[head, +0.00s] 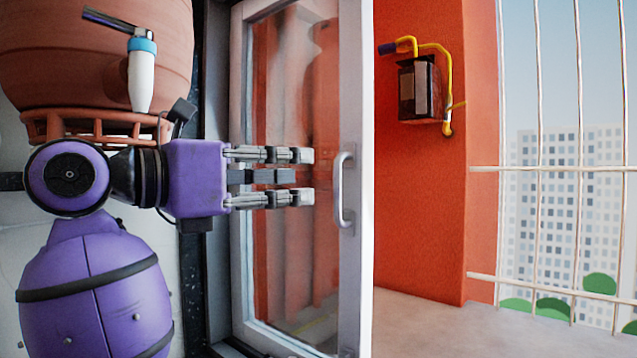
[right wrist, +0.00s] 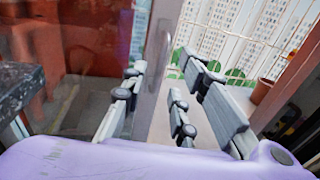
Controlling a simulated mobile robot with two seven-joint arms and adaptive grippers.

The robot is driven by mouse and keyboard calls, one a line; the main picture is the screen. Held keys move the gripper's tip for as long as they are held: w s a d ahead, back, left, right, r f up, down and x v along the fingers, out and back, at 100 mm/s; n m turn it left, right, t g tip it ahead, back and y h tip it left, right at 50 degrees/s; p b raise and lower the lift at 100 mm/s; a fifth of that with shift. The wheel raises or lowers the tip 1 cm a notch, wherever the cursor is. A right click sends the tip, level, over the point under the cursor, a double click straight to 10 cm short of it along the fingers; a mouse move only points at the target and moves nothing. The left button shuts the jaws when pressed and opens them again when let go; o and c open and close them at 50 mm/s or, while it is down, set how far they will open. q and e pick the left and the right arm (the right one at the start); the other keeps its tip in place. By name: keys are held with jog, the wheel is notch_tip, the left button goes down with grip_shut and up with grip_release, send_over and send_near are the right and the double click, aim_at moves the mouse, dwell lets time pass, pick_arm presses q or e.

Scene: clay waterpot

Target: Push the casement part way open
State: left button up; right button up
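The casement (head: 349,270) is a pale-framed glass panel standing upright in the middle of the head view. Its grey bar handle (head: 343,190) is on the right-hand stile. My right gripper (head: 303,177) is in front of the glass, just left of the handle in the picture. Its fingers point towards the handle, apart with nothing between them. In the right wrist view the casement's edge stile (right wrist: 154,72) shows beyond the open fingers (right wrist: 158,95). Whether the fingers touch the casement I cannot tell. My left gripper is not in view.
A large clay pot (head: 60,60) on an orange stand (head: 95,125) is at the left, with a white, blue-banded tap (head: 141,75) close to my arm. Right of the casement are an orange wall (head: 425,220), a wall-mounted dark box (head: 420,88) and white bars (head: 545,169).

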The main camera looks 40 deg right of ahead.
jog(key=s+d+p, duration=0.1)
jog(key=d, duration=0.6)
jog(key=shift+d, duration=0.35)
jog(key=shift+s, duration=0.1)
jog(key=shift+c, duration=0.4)
grip_shut()
